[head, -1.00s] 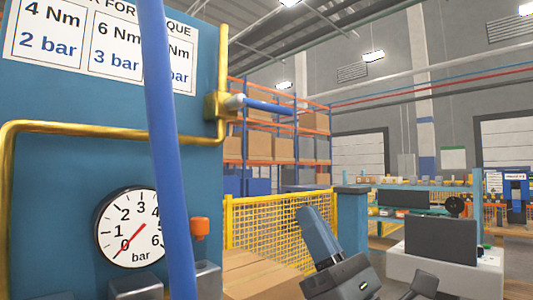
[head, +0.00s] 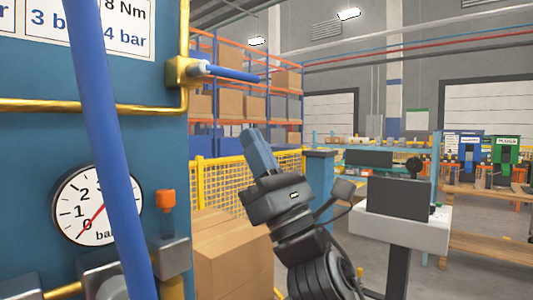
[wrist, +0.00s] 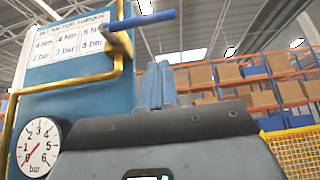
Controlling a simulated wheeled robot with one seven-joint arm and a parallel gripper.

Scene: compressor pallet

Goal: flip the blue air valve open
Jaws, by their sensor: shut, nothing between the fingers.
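The blue air valve lever (head: 232,73) sticks out sideways to the right from a brass valve body (head: 183,73) on the yellow pipe, at the right edge of the blue panel. In the wrist view the lever (wrist: 145,21) lies crosswise near the top, with the brass body (wrist: 118,43) at its left end. My gripper (head: 252,135) is shut and empty, its blue fingers pointing up, below the lever's outer end in the head view. In the wrist view my gripper (wrist: 157,70) shows below the lever, apart from it.
A thick blue hose (head: 100,130) crosses in front of the panel (head: 150,140). A bar gauge (head: 75,207) reads about 0, beside an orange-capped fitting (head: 167,200). Cardboard boxes (head: 230,255) and a yellow mesh fence (head: 225,178) stand behind my arm.

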